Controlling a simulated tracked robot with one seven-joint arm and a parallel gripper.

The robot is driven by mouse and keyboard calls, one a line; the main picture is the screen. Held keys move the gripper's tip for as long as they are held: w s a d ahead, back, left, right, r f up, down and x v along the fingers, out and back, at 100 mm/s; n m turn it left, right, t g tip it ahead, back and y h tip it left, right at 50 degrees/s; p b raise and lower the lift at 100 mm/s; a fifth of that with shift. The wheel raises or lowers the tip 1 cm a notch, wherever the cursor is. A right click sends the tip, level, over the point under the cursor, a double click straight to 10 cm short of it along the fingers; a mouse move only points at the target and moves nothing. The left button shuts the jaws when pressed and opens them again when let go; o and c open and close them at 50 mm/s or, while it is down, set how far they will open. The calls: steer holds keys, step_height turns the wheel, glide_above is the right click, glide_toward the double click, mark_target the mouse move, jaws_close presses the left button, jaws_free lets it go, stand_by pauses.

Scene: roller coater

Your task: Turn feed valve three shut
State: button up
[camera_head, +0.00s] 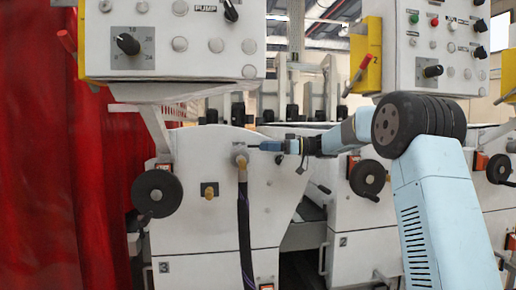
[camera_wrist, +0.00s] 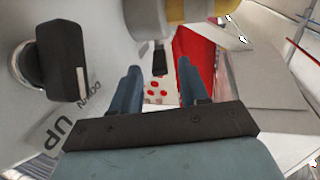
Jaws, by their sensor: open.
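On the white machine panel marked 3 (camera_head: 164,267), a grey and brass valve fitting (camera_head: 240,156) has a dark hose (camera_head: 244,225) hanging below it. My gripper (camera_head: 258,146) reaches in from the right, with its tips close to the fitting. In the wrist view my gripper (camera_wrist: 160,82) is open, its two blue fingers apart. A short dark lever (camera_wrist: 159,62) hangs from a grey round body (camera_wrist: 149,20) just ahead of the fingertips, in line with the gap. Contact is not clear. A brass part (camera_wrist: 188,10) adjoins the grey body. I cannot read a valve label here.
A black knob (camera_wrist: 65,70) with "UP" and "DOWN" markings sits left of the fingers. A black handwheel (camera_head: 157,194) and a small brass knob (camera_head: 209,190) are on the panel. A control box (camera_head: 172,40) overhangs above. Red curtain (camera_head: 60,150) fills the left.

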steer(key=s+d, duration=0.1)
steer(key=d, duration=0.8)
steer(key=shift+d, duration=0.3)
